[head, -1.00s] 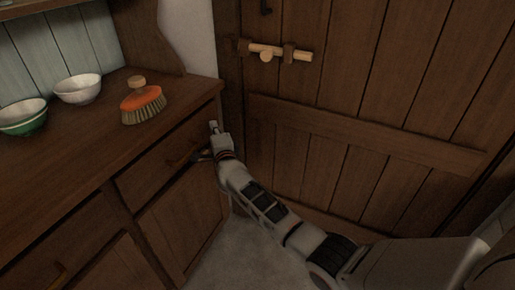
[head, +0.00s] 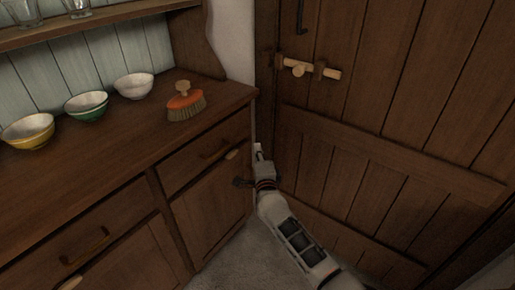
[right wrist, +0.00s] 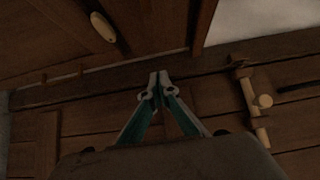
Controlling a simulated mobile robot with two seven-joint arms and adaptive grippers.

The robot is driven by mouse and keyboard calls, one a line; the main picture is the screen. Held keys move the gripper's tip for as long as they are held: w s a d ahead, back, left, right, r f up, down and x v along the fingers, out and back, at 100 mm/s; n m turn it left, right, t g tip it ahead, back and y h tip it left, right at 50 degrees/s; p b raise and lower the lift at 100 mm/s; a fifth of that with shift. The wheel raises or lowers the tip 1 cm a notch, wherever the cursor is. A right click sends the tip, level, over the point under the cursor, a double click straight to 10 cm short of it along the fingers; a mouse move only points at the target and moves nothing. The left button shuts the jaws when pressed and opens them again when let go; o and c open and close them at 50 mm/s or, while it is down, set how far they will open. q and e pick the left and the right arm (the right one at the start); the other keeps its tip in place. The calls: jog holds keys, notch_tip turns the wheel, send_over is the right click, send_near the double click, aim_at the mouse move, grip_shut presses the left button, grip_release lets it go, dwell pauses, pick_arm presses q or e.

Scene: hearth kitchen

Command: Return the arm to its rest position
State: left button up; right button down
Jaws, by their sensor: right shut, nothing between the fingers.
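My right arm comes in from the lower right in the head view. Its gripper (head: 258,150) is in front of the gap between the dresser's right end and the plank door. In the right wrist view the gripper (right wrist: 158,80) has its fingertips together, with nothing between them. Behind the fingers are dark wooden surfaces. My left gripper shows in neither view.
The wooden dresser (head: 105,170) carries an orange brush (head: 186,104), a white bowl (head: 133,86), a green bowl (head: 86,105) and a yellow bowl (head: 28,131). The plank door (head: 390,120) has a wooden latch (head: 308,69). Bare floor (head: 235,270) shows below.

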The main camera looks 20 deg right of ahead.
pick_arm(q)
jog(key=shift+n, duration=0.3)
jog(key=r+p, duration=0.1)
jog(key=p, duration=0.2)
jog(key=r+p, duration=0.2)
jog(key=p, duration=0.1)
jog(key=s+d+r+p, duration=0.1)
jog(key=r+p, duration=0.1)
jog(key=p, duration=0.1)
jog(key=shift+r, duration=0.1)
pick_arm(e)
jog(key=s+f+n+g+y, duration=0.1)
jog(key=s+f+n, duration=0.3)
jog(key=s+n, duration=0.4)
jog(key=s+f+n+g+y, duration=0.2)
jog(key=s+n, duration=0.5)
jog(key=s, duration=1.6)
jog(key=s+f+n+g+y, duration=0.1)
jog(key=s+f+n+g, duration=0.3)
jog(key=s+n, duration=0.4)
jog(key=s+f, duration=0.1)
jog(key=s, duration=0.6)
jog(key=shift+s+d+f+n+y, duration=0.25)
jog(key=shift+d+f+n+y, duration=0.05)
jog(key=shift+y, duration=0.1)
